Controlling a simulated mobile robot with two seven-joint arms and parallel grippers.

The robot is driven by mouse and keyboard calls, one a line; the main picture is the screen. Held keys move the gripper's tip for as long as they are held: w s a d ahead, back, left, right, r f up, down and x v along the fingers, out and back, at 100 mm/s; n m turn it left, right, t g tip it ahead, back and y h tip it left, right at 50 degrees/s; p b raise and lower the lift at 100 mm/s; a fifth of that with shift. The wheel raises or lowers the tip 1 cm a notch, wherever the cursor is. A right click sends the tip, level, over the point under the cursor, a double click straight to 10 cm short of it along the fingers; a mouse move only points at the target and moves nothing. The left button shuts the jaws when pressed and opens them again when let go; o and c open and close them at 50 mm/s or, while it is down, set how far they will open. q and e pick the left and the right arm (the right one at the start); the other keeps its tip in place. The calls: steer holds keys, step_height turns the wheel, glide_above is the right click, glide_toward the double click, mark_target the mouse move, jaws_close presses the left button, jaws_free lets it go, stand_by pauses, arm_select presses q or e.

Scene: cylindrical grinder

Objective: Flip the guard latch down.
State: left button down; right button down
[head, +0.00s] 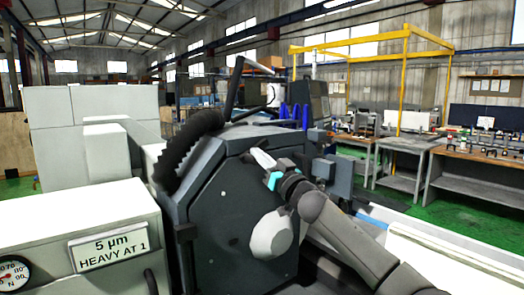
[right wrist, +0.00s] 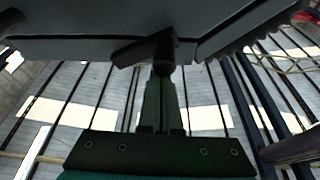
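The grinder's dark grey guard (head: 235,205) fills the middle of the head view, with its ribbed edge at the left. My right gripper (head: 261,158) is at the guard's upper right, its pale fingers close together and pointing up and left. In the right wrist view, the gripper fingers (right wrist: 162,102) stand together as a narrow wedge. Their tips are just below a dark, short lever with a rounded end, which looks like the guard latch (right wrist: 145,48), on the underside of the grey guard edge. I cannot tell whether they touch. The latch is not clear in the head view. My left gripper is not in view.
A white machine cover with a "5 µm HEAVY AT 1" sign (head: 108,247) and a dial gauge (head: 12,273) stands at the left. A dark bent pipe or arm (head: 236,85) rises behind the guard. Workbenches (head: 470,165) and a yellow frame (head: 402,80) are farther back at the right.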

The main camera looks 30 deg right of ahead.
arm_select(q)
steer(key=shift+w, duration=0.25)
arm_select(e)
steer(key=d+f+n+g+y, duration=0.3)
steer(key=n+y, duration=0.3)
steer(key=n, duration=1)
steer(key=shift+w+d+f, duration=0.3)
steer(key=shift+d+f, duration=0.4)
